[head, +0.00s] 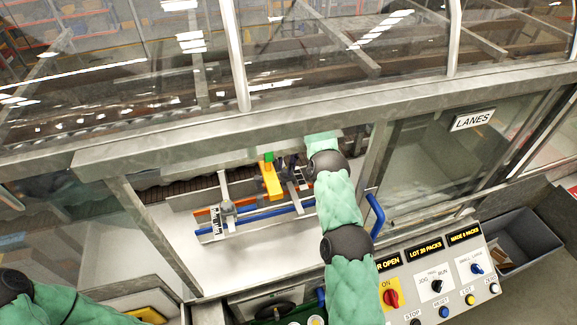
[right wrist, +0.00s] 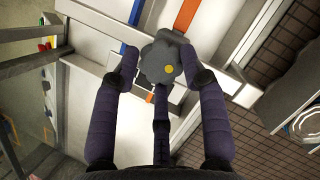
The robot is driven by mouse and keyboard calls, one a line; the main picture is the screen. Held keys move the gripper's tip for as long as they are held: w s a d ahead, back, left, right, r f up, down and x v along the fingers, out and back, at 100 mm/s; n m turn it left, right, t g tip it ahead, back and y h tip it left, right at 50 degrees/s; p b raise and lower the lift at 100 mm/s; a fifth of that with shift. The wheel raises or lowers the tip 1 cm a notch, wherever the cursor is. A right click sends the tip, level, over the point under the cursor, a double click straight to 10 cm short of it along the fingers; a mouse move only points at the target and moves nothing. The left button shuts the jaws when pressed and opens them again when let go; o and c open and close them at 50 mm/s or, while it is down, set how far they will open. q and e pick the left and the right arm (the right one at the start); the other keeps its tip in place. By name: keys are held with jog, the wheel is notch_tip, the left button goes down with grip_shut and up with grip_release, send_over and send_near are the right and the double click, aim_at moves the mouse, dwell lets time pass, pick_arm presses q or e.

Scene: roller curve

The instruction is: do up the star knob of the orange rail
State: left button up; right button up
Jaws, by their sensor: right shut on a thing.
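The dark grey star knob (right wrist: 160,63) with a yellow dot at its centre is in the middle of the right wrist view. My right gripper (right wrist: 166,72) is shut on it, with a finger at each side and one below. The orange rail (right wrist: 187,14) runs past just above the knob, and it shows in the head view (head: 203,211) at the left. In the head view my right gripper (head: 289,168) is over the rails' right part and hides this knob. My left gripper is out of the frame; only part of that arm shows at lower left.
A blue rail (head: 262,217) runs in front of the orange one. A second grey knob (head: 227,207) sits at the left bracket. A yellow-orange block (head: 271,181) stands close left of my gripper. The frame post (head: 152,235) and control panel (head: 437,283) flank the opening.

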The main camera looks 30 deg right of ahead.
aim_at(287, 168)
jog(key=shift+w+a+r, duration=0.1)
jog(key=shift+a+r, duration=0.05)
jog(key=shift+a, duration=0.05)
dwell(0.3)
jog(key=o, duration=1.1)
jog(key=shift+o, duration=0.2)
jog(key=shift+a, duration=0.2)
jog(key=shift+d, duration=0.15)
jog(key=shift+r, duration=0.15)
notch_tip(287, 168, up, 10)
jog(key=shift+f, duration=0.2)
jog(key=shift+c, duration=0.2)
